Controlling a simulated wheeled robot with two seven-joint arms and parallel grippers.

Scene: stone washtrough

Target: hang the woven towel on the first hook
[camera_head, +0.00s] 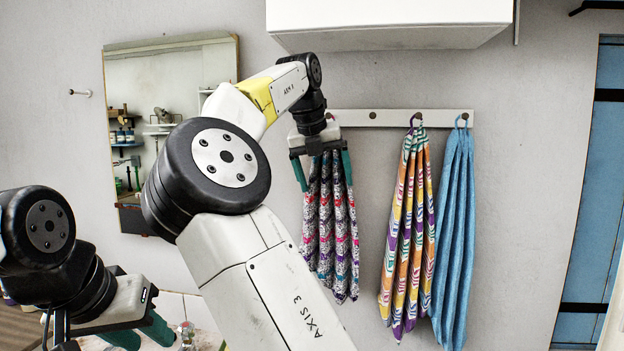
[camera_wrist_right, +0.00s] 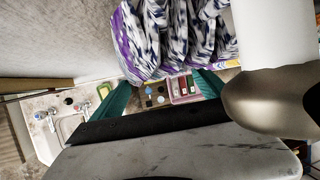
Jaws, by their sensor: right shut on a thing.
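The patterned towel (camera_head: 331,230), with black, white, pink and teal bands, hangs from my right gripper (camera_head: 325,170) below the left part of the hook rail (camera_head: 395,118). I take it to be the woven towel. My right gripper is shut on it near its top. In the right wrist view the towel (camera_wrist_right: 175,40) hangs beyond the green fingers (camera_wrist_right: 160,92). The rail's left end and any hook there are largely hidden by my wrist, so I cannot tell whether the towel's loop is around a hook. My left gripper (camera_head: 140,336) is low at left, open and empty.
A bare hook (camera_head: 373,115) is right of my gripper. A striped multicoloured towel (camera_head: 408,230) and a blue towel (camera_head: 455,230) hang further right. A white cabinet (camera_head: 390,20) is above the rail, a mirror (camera_head: 165,90) left. A basin (camera_wrist_right: 70,125) shows below.

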